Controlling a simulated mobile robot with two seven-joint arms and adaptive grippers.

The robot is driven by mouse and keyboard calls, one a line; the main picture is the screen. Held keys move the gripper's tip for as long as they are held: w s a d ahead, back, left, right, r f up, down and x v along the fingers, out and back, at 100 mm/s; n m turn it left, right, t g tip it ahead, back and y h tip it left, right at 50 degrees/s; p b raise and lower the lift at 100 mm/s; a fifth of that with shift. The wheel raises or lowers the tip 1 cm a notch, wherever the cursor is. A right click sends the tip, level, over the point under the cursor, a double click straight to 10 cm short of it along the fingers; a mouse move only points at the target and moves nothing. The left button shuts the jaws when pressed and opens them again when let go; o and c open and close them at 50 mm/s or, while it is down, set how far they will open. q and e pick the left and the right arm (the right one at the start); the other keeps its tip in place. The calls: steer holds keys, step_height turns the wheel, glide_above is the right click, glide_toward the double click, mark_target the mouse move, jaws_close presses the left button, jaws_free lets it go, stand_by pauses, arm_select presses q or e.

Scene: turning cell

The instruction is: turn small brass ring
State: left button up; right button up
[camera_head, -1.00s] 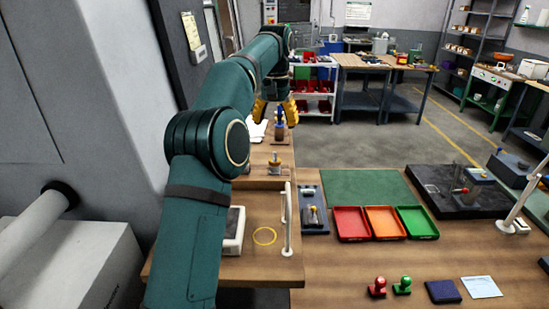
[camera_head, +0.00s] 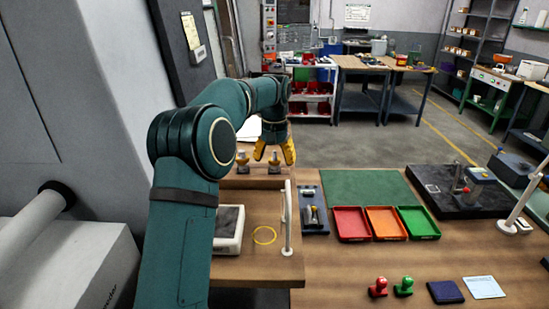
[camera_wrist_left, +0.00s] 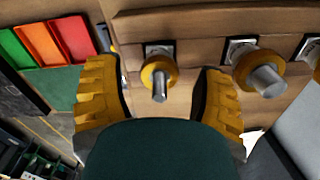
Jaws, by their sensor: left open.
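My left gripper (camera_head: 274,153) is open and points down over the wooden bench. In the left wrist view, its yellow fingers (camera_wrist_left: 161,82) stand apart on either side of a brass ring (camera_wrist_left: 158,70). This ring is the smaller of the two seen well, and a grey metal pin sticks out through it. It sits on a small square plate, and neither finger visibly touches it. A larger brass ring (camera_wrist_left: 246,68) on a thicker pin is just right of the right finger. In the head view that larger one stands left of the gripper (camera_head: 242,157). My right gripper is out of view.
A further ring is cut off at the wrist view's right edge. Red (camera_head: 351,223), orange (camera_head: 386,223) and green (camera_head: 418,222) trays stand right.

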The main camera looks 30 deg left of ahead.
arm_select(q)
jaws_close()
steer(key=shift+m+p, duration=0.65)
steer(key=shift+m, duration=0.35)
steer(key=m, duration=0.5)
steer(key=shift+m, duration=0.5)
jaws_free()
